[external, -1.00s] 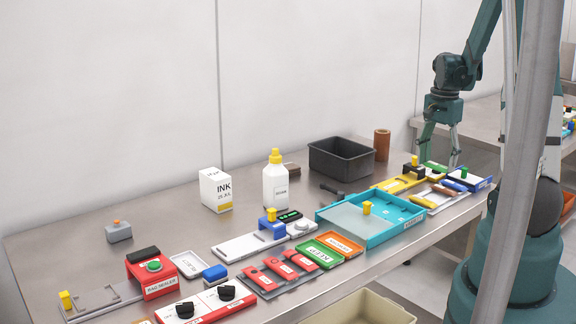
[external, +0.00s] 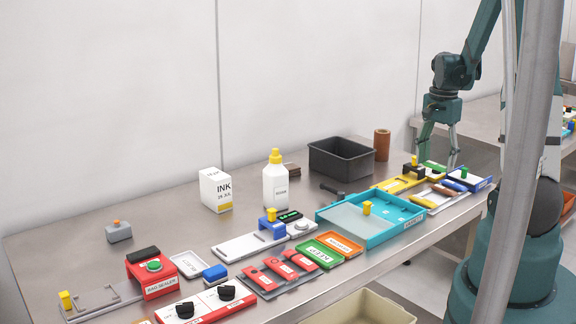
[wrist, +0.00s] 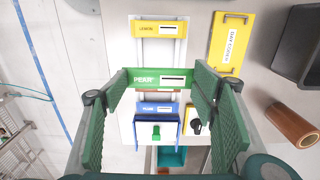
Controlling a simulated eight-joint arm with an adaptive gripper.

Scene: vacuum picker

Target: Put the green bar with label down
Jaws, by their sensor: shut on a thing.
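The green bar (wrist: 147,78), marked PEAR with a white label slot, sits between the fingers of my gripper (wrist: 160,80) in the wrist view. The gripper is shut on it, a finger at each end. In the external view the green bar (external: 434,166) shows small below my gripper (external: 440,160) at the far right of the table. Whether the bar rests on the rails or hangs just above them cannot be told.
In the wrist view a yellow LEMON bar (wrist: 145,29) lies above and a blue bar (wrist: 146,107) below. A yellow plate (wrist: 231,42), black bin (wrist: 297,45) and brown cylinder (wrist: 290,125) are to the right. A teal tray (external: 375,237) stands left of my gripper externally.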

